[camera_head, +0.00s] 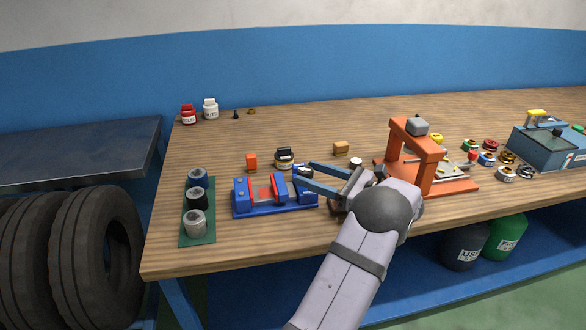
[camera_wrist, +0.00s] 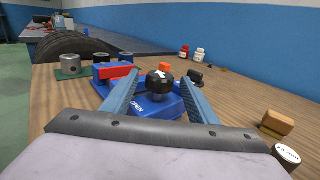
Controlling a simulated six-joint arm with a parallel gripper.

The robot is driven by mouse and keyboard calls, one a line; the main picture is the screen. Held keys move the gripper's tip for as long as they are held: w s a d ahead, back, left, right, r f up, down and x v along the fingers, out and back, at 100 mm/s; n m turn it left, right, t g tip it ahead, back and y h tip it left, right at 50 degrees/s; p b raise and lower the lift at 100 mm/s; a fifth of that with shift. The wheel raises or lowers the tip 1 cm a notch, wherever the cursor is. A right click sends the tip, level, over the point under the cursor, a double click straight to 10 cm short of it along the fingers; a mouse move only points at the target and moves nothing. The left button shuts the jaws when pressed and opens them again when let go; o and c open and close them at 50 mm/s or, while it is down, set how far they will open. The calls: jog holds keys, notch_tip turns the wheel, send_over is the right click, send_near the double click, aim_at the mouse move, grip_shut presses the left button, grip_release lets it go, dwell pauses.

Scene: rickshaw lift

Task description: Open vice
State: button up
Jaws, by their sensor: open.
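The blue vice (camera_head: 275,208) with red jaw faces stands near the front left of the wooden workbench. In the wrist view the vice (camera_wrist: 150,104) lies straight ahead, with the letters "OPEN" on its near end. A black ball knob (camera_wrist: 160,83) with a white mark on top sits at that end. My gripper (camera_head: 303,178) is at the vice's right end; in the wrist view its open blue fingers (camera_wrist: 162,88) stand on either side of the knob. Whether they touch it I cannot tell. In the head view the fingers partly hide the knob.
An orange press (camera_head: 428,160) stands to the right of my arm. A green mat (camera_head: 197,236) with several cylinders lies left of the vice. The bench's back middle is clear.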

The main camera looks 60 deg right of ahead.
aim_at(298, 169)
jog(key=shift+w+a+p, duration=0.15)
jog(key=shift+w+p, duration=0.6)
jog(key=shift+w, duration=2.4)
jog(key=c, duration=1.1)
jog(key=shift+o, duration=0.2)
jog(key=shift+b, duration=0.3)
